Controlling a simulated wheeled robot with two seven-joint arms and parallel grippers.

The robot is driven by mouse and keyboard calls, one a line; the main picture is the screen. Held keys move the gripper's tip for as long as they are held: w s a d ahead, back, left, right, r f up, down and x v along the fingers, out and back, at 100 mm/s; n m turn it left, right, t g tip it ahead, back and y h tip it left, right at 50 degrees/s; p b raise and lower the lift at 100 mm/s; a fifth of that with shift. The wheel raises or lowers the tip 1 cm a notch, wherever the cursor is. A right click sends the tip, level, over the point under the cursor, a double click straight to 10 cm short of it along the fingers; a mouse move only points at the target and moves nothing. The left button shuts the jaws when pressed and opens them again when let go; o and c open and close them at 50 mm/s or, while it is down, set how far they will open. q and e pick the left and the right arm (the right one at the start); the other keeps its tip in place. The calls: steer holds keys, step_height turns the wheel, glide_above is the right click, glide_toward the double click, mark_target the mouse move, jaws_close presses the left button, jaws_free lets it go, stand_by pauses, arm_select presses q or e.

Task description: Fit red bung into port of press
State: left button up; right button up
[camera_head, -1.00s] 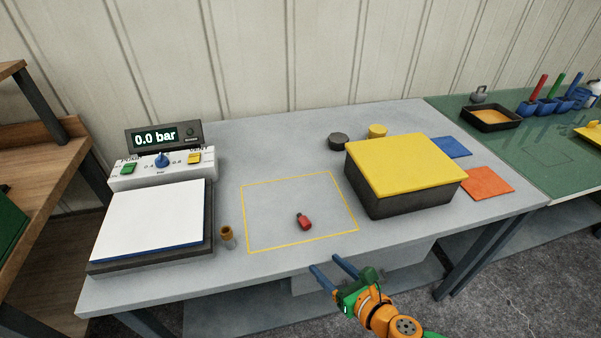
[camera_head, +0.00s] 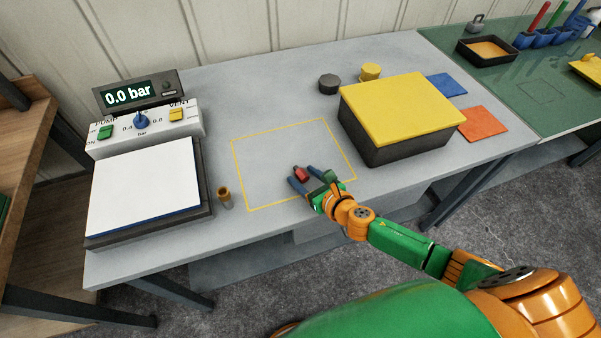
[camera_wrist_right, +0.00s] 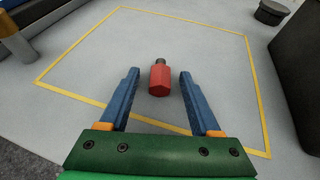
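The red bung (camera_head: 301,174) lies on its side inside the yellow outlined square on the grey table. In the right wrist view the bung (camera_wrist_right: 160,79) has a dark narrow tip pointing away from me. My right gripper (camera_head: 309,182) is open, with its blue fingers on either side of the bung and a gap to each; it also shows in the right wrist view (camera_wrist_right: 158,85). The press (camera_head: 148,200) stands at the left, with a white top plate and a control box reading 0.0 bar. A brass-topped upright fitting (camera_head: 224,196) stands beside it; I cannot tell whether it is the port. My left gripper is out of view.
A black box with a yellow lid (camera_head: 396,109) stands right of the square. Behind it are a dark round knob (camera_head: 329,84) and a yellow one (camera_head: 370,72). Blue (camera_head: 446,85) and orange (camera_head: 484,124) squares lie at the right. The outlined square is otherwise clear.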

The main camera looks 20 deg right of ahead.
steer(key=shift+s+d+r, duration=0.1)
steer(key=shift+s, duration=0.1)
jaws_close()
steer(key=shift+w, duration=0.1)
